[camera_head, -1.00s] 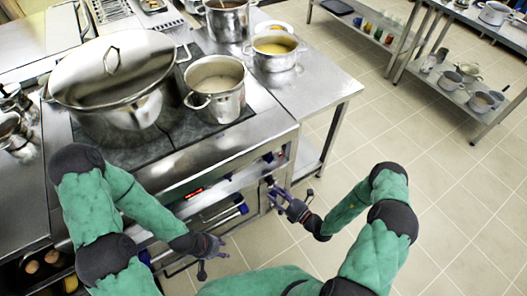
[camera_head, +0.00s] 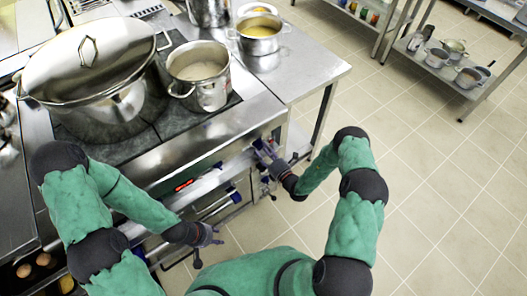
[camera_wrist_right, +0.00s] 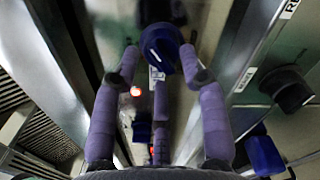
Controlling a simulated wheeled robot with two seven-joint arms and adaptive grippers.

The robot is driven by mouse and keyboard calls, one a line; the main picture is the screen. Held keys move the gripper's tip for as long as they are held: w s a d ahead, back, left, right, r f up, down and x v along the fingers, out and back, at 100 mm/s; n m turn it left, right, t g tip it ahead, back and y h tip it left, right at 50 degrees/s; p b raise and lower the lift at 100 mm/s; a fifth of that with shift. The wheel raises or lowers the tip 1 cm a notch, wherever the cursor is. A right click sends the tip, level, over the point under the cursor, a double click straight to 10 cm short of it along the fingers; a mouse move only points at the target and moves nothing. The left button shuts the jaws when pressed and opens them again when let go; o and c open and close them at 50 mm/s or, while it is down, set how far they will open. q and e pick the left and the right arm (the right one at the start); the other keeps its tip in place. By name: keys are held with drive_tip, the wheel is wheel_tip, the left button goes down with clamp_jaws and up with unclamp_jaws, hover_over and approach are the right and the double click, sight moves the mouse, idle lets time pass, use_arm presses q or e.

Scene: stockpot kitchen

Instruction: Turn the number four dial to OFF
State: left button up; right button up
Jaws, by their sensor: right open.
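My right gripper (camera_head: 264,152) is at the right end of the stove's front panel (camera_head: 185,172) in the head view. In the right wrist view, the same gripper (camera_wrist_right: 159,62) is open. Its fingers are spread around a dark blue dial (camera_wrist_right: 161,45) with a pale pointer mark. The dial sits at fingertip level between the two outer fingers; I cannot tell if they touch it. Its number is not readable. My left gripper (camera_head: 208,236) hangs open and empty in front of the lower stove front.
A red display (camera_head: 184,185) glows on the panel. Another blue knob (camera_wrist_right: 264,155) is near the right finger.

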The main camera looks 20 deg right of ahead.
drive_tip(key=shift+w+a, duration=0.1)
drive_tip(key=shift+w, duration=0.25)
clamp_jaws()
drive_tip(key=shift+n, duration=0.3)
drive_tip(key=n+p, duration=0.1)
drive_tip(key=n, duration=0.9)
drive_tip(key=shift+f+p, duration=0.15)
drive_tip(key=shift+p, duration=0.15)
drive_tip(key=shift+n, duration=0.3)
